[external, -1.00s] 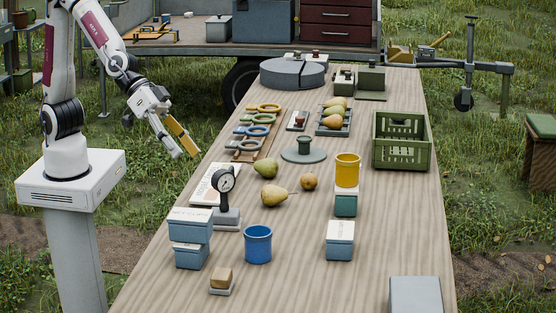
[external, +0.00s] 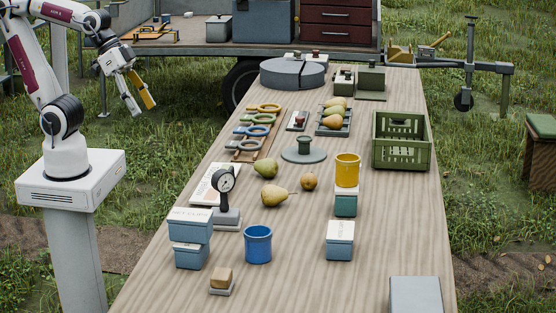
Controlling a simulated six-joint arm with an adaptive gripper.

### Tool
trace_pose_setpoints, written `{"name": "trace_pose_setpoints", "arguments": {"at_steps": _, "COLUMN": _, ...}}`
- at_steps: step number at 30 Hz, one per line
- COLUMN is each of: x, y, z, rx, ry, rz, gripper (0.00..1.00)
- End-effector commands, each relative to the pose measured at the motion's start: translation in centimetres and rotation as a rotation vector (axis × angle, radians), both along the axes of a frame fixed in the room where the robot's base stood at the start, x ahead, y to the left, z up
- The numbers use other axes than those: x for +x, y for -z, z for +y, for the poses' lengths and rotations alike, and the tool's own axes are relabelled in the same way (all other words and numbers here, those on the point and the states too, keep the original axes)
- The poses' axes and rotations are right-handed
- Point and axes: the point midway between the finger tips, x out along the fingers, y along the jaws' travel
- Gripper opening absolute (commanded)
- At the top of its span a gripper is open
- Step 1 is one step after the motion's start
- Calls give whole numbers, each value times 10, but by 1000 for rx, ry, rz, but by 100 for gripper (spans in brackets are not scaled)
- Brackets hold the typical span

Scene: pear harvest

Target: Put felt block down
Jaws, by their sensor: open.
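A small tan block (external: 222,276), which looks like the felt block, rests on a thin grey base (external: 221,289) near the front left of the table. My gripper (external: 140,106) is up at the left, off the table's left edge and well away from the tan block. It is open and empty, with one grey finger and one yellow finger pointing down and apart.
On the table (external: 290,285) near the block stand a blue cup (external: 258,245), stacked blue-grey boxes (external: 191,240) and a dial gauge (external: 224,181). Pears (external: 272,194) lie mid-table. A green crate (external: 402,141) stands at the right. The front middle is clear.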

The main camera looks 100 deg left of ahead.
Motion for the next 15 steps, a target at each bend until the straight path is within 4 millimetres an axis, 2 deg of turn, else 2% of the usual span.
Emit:
{"name": "trace_pose_setpoints", "arguments": {"at_steps": 3, "x": -26, "y": 2, "z": 22, "rx": 42, "ry": -36, "rz": 26, "gripper": 59}}
{"name": "trace_pose_setpoints", "arguments": {"at_steps": 7, "x": -46, "y": 4, "z": 39, "rx": 77, "ry": -64, "rz": 52, "gripper": 59}}
{"name": "trace_pose_setpoints", "arguments": {"at_steps": 11, "x": -58, "y": 7, "z": 47, "rx": 95, "ry": -81, "rz": 69, "gripper": 59}}
{"name": "trace_pose_setpoints", "arguments": {"at_steps": 15, "x": -61, "y": 7, "z": 49, "rx": 100, "ry": -85, "rz": 74, "gripper": 59}}
